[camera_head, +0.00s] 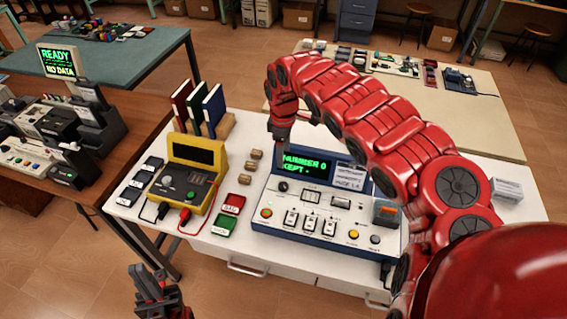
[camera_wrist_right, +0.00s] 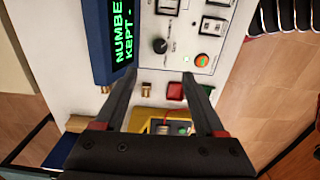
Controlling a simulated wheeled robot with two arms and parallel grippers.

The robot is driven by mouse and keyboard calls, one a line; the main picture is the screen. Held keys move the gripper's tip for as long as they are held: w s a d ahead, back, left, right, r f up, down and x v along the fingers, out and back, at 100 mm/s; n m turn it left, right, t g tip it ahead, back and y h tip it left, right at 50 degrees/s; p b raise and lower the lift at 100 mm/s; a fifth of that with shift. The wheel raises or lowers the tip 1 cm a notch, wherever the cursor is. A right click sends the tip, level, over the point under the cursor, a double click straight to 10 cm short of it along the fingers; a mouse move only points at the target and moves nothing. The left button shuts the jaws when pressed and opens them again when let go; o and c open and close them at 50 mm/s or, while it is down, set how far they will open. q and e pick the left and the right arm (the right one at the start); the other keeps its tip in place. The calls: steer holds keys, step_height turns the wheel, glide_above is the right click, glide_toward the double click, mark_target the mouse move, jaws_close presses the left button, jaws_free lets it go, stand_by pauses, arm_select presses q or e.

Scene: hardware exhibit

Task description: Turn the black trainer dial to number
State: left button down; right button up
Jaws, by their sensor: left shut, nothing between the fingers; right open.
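The trainer (camera_head: 327,222) is a blue and white console on the white table, its screen (camera_head: 308,164) reading "NUMBER 0" and "KEPT -". Its black dial (camera_head: 283,187) is a small round knob at the panel's upper left. In the right wrist view the dial (camera_wrist_right: 160,46) appears beyond the fingertips, between their lines. My right gripper (camera_head: 280,158) is above the trainer's left end; the wrist view shows its fingers (camera_wrist_right: 160,78) apart and empty, not touching the dial. My left gripper (camera_head: 148,283) is shut and empty, low in front of the table.
A yellow multimeter (camera_head: 187,172) with leads stands left of the trainer. Red (camera_head: 232,203) and green (camera_head: 223,225) blocks and small brass pieces (camera_head: 254,166) lie between them. Upright books (camera_head: 200,110) stand behind. The trainer's panel also carries switches and buttons.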

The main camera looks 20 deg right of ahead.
steer(key=shift+r, duration=1.3)
